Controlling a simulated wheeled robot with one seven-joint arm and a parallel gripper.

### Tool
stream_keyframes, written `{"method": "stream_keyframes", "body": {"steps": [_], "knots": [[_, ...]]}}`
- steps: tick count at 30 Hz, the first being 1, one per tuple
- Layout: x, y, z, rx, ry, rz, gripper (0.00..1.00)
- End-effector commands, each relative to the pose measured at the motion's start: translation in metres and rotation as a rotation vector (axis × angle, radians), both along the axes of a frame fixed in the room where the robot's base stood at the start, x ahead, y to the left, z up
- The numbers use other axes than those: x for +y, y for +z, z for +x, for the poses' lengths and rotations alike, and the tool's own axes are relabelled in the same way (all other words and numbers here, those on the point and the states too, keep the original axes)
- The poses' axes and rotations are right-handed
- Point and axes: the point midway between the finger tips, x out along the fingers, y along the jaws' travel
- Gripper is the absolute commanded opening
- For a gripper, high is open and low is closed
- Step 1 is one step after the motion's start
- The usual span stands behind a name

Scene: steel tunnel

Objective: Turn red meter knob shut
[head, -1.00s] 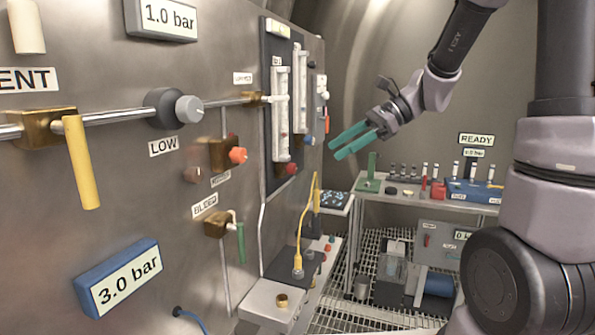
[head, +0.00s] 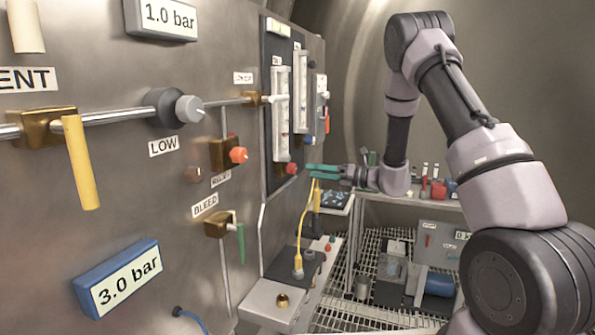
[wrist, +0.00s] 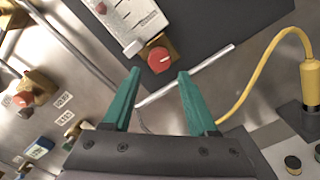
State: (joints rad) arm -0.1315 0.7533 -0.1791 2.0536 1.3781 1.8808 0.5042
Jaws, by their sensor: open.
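The red meter knob (head: 291,169) sits at the bottom of the left flow-meter tube (head: 281,118) on the dark panel. In the wrist view the red knob (wrist: 160,60) is round, with a light mark on its face, on a brass body just beyond the fingertips. My gripper (head: 308,171) has green fingers pointing left at the knob, close to it in the head view. In the wrist view my gripper (wrist: 159,72) is open, its fingers apart, with the knob roughly centred between and beyond the tips. Whether the fingers touch the knob cannot be told.
A second, blue knob (head: 308,140) sits under the right tube. An orange-red knob (head: 238,155) is on the steel wall to the left. A yellow hose (head: 305,225) rises below my gripper. A shelf (head: 430,200) with small items stands behind my arm.

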Motion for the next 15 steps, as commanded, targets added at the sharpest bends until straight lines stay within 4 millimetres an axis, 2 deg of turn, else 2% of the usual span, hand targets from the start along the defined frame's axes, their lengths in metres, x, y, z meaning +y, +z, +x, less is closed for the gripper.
{"method": "stream_keyframes", "body": {"steps": [1, 6, 15], "knots": [[0.012, 0.0, 0.003, -0.002, 0.006, -0.001, 0.59], [0.039, 0.001, 0.014, -0.003, 0.004, -0.001, 0.59], [0.059, 0.0, 0.024, -0.001, 0.001, -0.002, 0.59]]}}
